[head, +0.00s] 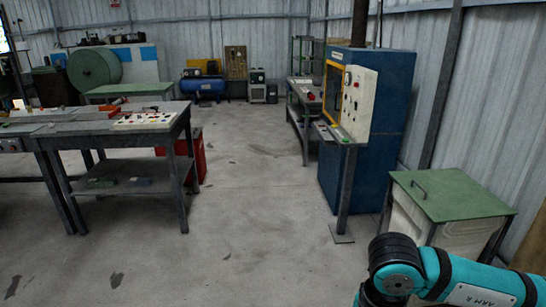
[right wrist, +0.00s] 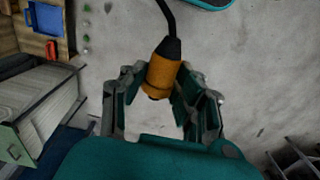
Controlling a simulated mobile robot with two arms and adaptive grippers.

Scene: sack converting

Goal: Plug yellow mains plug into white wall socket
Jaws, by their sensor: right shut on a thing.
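The yellow mains plug (right wrist: 162,72) shows in the right wrist view, with a black collar and a black cable running up from it. My right gripper (right wrist: 168,88) is shut on the plug, with a finger on either side of it. The plug's lower end faces back toward my wrist, and its pins cannot be made out. In the head view only my right arm shows at the bottom right; its gripper is out of frame. My left gripper is in neither view. I cannot make out the white wall socket in either view.
A green-topped cabinet (head: 450,193) stands near my right arm, in front of the corrugated wall. A blue machine (head: 395,120) with a white control panel (head: 356,103) stands behind it. A workbench (head: 100,128) stands at left. The floor between is clear.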

